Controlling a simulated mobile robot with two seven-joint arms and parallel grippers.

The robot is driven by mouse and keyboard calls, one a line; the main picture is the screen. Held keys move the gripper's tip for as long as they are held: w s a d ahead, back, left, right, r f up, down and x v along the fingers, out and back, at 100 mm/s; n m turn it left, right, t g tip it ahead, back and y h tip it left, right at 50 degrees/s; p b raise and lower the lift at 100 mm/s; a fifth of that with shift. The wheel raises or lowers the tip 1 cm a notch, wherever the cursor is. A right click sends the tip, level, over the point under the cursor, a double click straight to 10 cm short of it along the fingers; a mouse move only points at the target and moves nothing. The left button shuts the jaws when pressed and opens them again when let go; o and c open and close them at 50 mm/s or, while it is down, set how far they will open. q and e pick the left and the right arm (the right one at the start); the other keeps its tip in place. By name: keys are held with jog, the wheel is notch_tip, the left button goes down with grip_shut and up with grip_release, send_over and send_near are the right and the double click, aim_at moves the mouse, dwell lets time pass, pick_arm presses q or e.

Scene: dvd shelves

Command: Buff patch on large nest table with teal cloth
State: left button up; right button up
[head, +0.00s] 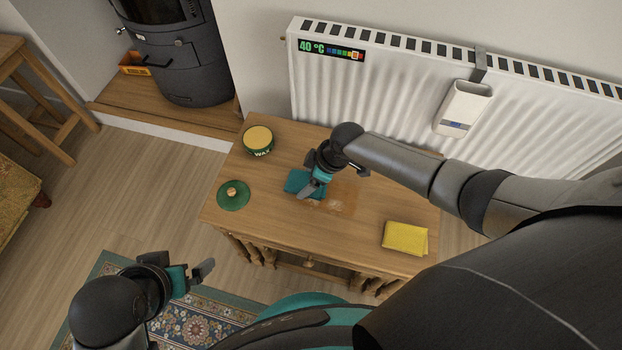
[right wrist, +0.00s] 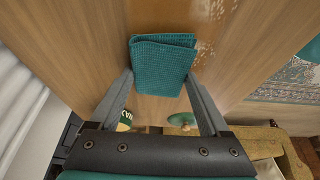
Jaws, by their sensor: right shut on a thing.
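The large nest table (head: 270,225) is a wooden table below me. A shiny, orange-brown patch with pale specks (head: 343,202) marks its top; it also shows beyond the cloth in the right wrist view (right wrist: 205,48). My right gripper (head: 314,186) is shut on the folded teal cloth (head: 296,181), low over the tabletop at the patch's left side. In the right wrist view the cloth (right wrist: 163,66) sits between the two fingers. I cannot tell how firmly it touches the wood. My left gripper (head: 199,275) is off the table, at the lower left; its jaw opening is unclear.
An open wax tin (head: 258,141) and a green lid with a wooden knob (head: 233,196) stand on the table's left. A folded yellow cloth (head: 405,238) lies at its right. A white radiator (head: 380,85) is behind, and a dark stove (head: 190,70) stands back left.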

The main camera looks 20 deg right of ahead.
notch_tip(320, 180, up, 6)
jog(key=p, duration=0.6)
notch_tip(320, 180, up, 3)
jog(key=p, duration=0.3)
jog(key=shift+r, duration=0.1)
dwell(0.5)
